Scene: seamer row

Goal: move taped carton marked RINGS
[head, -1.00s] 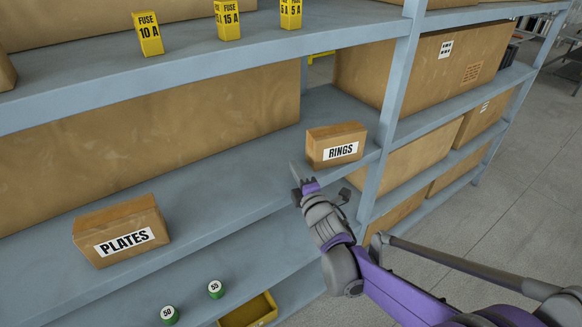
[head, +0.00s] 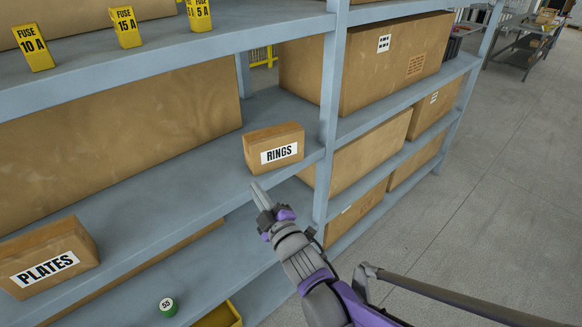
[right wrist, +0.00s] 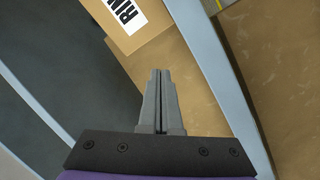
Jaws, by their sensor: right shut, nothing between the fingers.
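The carton marked RINGS (head: 273,148) is a small brown box with a white label. It stands on the middle shelf, near the front edge and beside the upright. In the right wrist view the carton (right wrist: 108,30) shows at the top, with only part of its label in view. My right gripper (head: 257,187) is in front of the shelf edge, just below and slightly left of the carton. Its fingers (right wrist: 160,74) are shut together and empty, apart from the carton. My left gripper is in neither view.
The carton marked PLATES (head: 48,258) stands on the same shelf at the left, with clear shelf between. A blue-grey upright (head: 331,110) rises right of the RINGS carton. Yellow fuse boxes (head: 126,27) stand above. A green tin (head: 167,305) and yellow bin (head: 221,315) are below.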

